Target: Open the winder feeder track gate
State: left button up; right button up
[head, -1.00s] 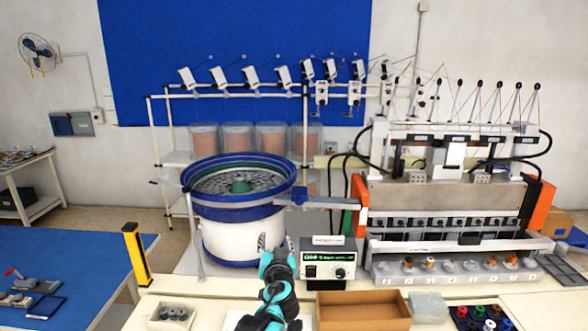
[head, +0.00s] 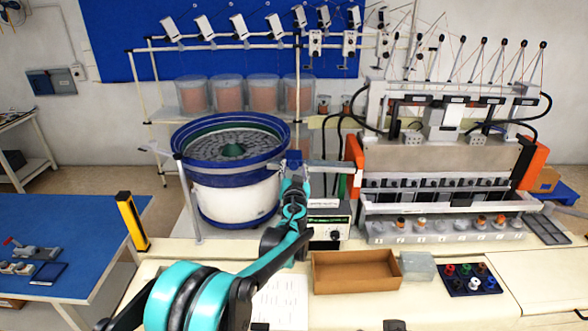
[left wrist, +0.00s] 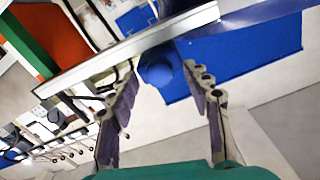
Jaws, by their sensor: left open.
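The bowl feeder (head: 235,190) stands left of the winder (head: 435,155), and a grey feeder track (head: 335,164) runs between them. My left gripper (head: 293,165) is at the bowl end of the track in the head view. In the left wrist view the open left gripper (left wrist: 166,85) has its fingers on either side of a round blue knob (left wrist: 160,66). The knob sits beside the silver track rail (left wrist: 120,52), which crosses diagonally. I cannot tell whether the fingers touch the knob. The gate itself is not clearly seen. My right gripper is not in view.
A control box (head: 328,222) stands just right of my left arm. An open brown tray (head: 362,272), a clear box (head: 417,266) and a dark tray of coloured parts (head: 470,280) lie on the bench. A yellow post (head: 132,220) stands at left.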

pick_arm(q)
grip_shut()
jog(key=shift+s+f+b, duration=0.1)
jog(key=shift+s+b, duration=0.35)
jog(key=shift+s, duration=1.6)
grip_release()
jog(key=s, duration=1.2)
